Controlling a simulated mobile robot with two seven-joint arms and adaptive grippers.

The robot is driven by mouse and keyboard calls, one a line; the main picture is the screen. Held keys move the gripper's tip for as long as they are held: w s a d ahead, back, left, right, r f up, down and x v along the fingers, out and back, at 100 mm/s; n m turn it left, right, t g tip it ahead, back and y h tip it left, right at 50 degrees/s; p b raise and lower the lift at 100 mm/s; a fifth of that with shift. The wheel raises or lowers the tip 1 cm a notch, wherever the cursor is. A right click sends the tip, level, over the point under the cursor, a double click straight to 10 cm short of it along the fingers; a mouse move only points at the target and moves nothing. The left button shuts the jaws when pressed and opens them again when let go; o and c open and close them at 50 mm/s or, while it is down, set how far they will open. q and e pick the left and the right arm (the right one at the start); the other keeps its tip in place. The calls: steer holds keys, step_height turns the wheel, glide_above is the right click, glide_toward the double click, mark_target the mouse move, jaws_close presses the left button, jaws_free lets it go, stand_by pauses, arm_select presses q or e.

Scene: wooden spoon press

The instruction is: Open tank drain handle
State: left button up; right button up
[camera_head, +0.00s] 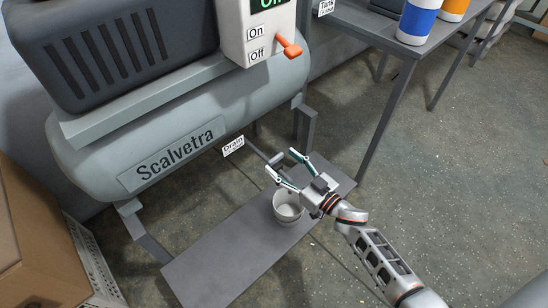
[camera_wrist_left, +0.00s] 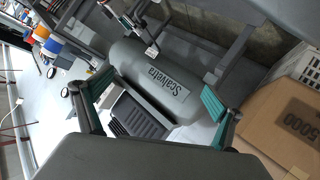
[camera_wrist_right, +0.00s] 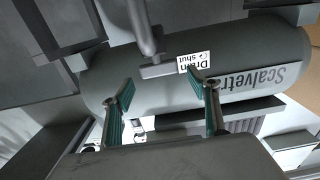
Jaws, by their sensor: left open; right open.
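The grey tank (camera_head: 230,110) marked Scalvetra lies on its side on legs. A white Drain label (camera_head: 233,146) hangs at its lower side; in the right wrist view the label (camera_wrist_right: 194,62) also reads "shut". Beside it there the grey drain handle (camera_wrist_right: 158,70) shows as a short flat bar on a pipe. My right gripper (camera_head: 281,164) is open and empty close to the handle; in its wrist view its fingertips (camera_wrist_right: 161,86) are spread just below the bar, seemingly apart from it. My left gripper (camera_wrist_left: 157,88) is open and empty, with the tank visible beyond; it is outside the head view.
A light grey pot (camera_head: 288,208) stands on a grey floor plate (camera_head: 225,260) below my right gripper. An orange switch lever (camera_head: 289,46) sits on the On/Off box. A cardboard box (camera_head: 30,245) is at left. A table (camera_head: 400,50) with cans is behind at right.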

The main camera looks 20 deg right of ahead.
mark_target(277, 158)
steer(key=shift+f+b+x, duration=0.25)
steer(key=shift+b+x, duration=0.05)
steer(key=shift+x, duration=1.55)
steer(key=shift+r, duration=0.2)
steer(key=c, duration=1.1)
arm_select(q)
steer(key=shift+s+d+n, duration=0.2)
steer(key=shift+d+n, duration=0.3)
steer(key=shift+n, duration=0.2)
